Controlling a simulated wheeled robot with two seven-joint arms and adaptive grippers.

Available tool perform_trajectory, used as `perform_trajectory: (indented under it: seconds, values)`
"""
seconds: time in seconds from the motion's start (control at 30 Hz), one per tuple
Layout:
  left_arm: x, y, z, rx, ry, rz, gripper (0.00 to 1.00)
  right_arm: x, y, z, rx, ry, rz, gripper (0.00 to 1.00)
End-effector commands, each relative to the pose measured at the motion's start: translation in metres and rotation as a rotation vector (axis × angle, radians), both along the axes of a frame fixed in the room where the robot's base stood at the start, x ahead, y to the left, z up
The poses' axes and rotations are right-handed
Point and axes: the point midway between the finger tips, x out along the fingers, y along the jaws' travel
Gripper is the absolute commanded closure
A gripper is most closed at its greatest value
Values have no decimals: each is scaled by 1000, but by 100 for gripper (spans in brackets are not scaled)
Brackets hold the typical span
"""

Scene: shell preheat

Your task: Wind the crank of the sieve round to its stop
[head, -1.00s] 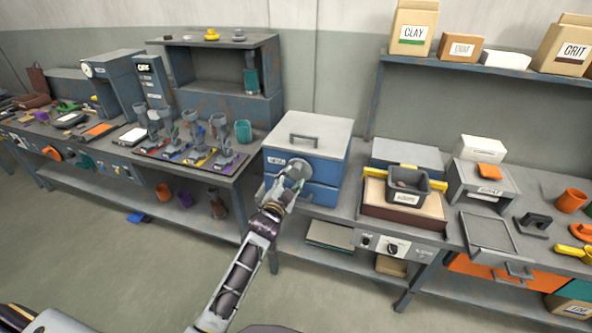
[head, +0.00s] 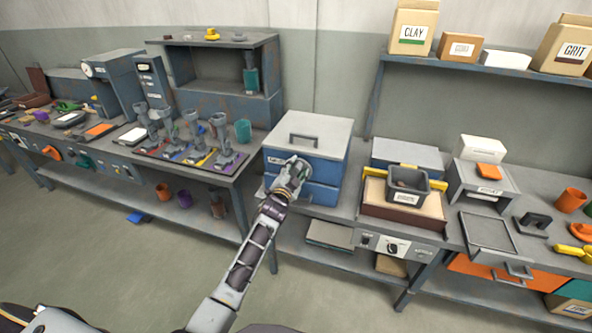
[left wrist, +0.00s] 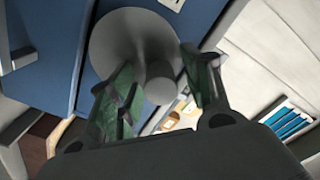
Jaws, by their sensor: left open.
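The sieve (head: 332,167) is a blue box with a grey lid and top handle, on the bench in the middle of the head view. My left gripper (head: 298,168) is at its front face and covers most of the crank there. In the left wrist view the crank's round grey disc (left wrist: 125,42) is close, with a short grey knob (left wrist: 163,84) sticking out towards me. The open green-padded fingers of my left gripper stand on either side of the knob. I cannot tell whether they touch it. My right gripper is not in view.
A rack of several grey holders (head: 190,153) stands on the left bench. Right of the sieve are a dark bin (head: 408,187) on a tan-topped box and a grey tray (head: 487,232). Boxes line a wall shelf (head: 470,73) above.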

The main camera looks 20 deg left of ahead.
Motion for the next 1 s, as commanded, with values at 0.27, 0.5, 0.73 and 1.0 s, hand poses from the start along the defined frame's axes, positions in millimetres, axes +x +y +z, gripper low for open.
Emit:
perform_trajectory:
  seconds: [0.27, 0.5, 0.73, 1.0]
  values:
    - [0, 0, 0, 0, 0, 0, 52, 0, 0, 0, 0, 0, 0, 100]
    - [0, 0, 0, 0, 0, 0, 83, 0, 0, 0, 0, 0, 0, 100]
    - [0, 0, 0, 2, 0, 0, 96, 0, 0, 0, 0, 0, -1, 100]
    - [0, -2, 0, 50, -1, -1, 96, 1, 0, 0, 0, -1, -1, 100]
